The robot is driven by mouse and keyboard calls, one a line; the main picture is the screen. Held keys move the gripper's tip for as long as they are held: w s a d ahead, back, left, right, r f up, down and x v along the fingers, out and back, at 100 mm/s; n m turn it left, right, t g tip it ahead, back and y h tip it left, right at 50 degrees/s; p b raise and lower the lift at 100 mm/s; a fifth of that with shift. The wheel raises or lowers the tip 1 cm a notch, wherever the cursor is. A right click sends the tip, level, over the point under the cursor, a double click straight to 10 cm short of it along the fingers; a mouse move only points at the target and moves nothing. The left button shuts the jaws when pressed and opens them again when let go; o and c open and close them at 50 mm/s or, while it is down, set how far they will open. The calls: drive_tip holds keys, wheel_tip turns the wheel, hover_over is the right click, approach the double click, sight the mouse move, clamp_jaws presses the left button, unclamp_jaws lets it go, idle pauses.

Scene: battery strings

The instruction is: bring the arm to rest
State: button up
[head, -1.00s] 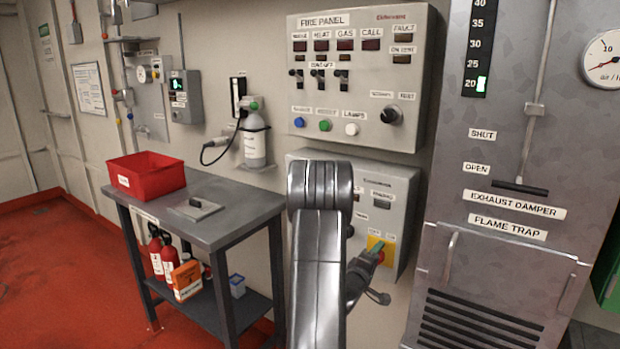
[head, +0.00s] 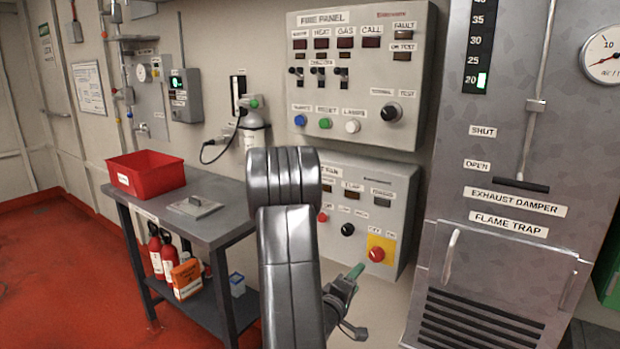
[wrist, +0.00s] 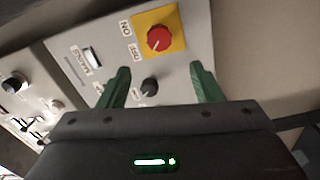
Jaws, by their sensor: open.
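My gripper (head: 354,300) is in front of and below the lower control box, with green fingers and nothing between them. In the wrist view my gripper (wrist: 158,85) shows its two green fingers spread wide apart. The red rotary knob (head: 376,254) on its yellow plate sits at the lower right of the lower box (head: 400,190). The knob also shows in the wrist view (wrist: 159,39), beyond the fingertips and apart from them. My arm hides part of the lower box's left side and the table's right end.
The fire panel (head: 411,75) is above the lower box. A metal table (head: 215,225) with a red bin (head: 147,180) stands to the left. A gas cylinder (head: 254,135) hangs on the wall behind my arm. The flame trap cabinet (head: 455,215) stands close on the right.

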sight(375, 256)
drive_tip(key=x, duration=1.3)
drive_tip(key=shift+w+d+r+p, duration=0.1)
drive_tip(key=shift+w+d+p, duration=0.1)
drive_tip(key=shift+p, duration=0.2)
drive_tip(key=shift+w+d+f+m+b, duration=0.1)
drive_tip(key=shift+w+f+m+b, duration=0.1)
drive_tip(key=shift+m+b, duration=0.2)
drive_tip(key=shift+s+m+b, duration=0.15)
drive_tip(key=shift+m+b, duration=0.25)
drive_tip(key=shift+m, duration=0.4)
drive_tip(key=m+b, duration=0.1)
drive_tip(key=m, duration=0.1)
drive_tip(key=shift+m, duration=0.3)
drive_tip(key=m+b, duration=0.3)
drive_tip(key=m, duration=0.1)
drive_tip(key=m+b, duration=0.5)
drive_tip(key=m, duration=0.1)
drive_tip(key=shift+r+m+b, duration=0.15)
drive_tip(key=shift+m+b, duration=0.95)
drive_tip(key=shift+m, duration=0.4)
drive_tip(key=shift+r, duration=0.1)
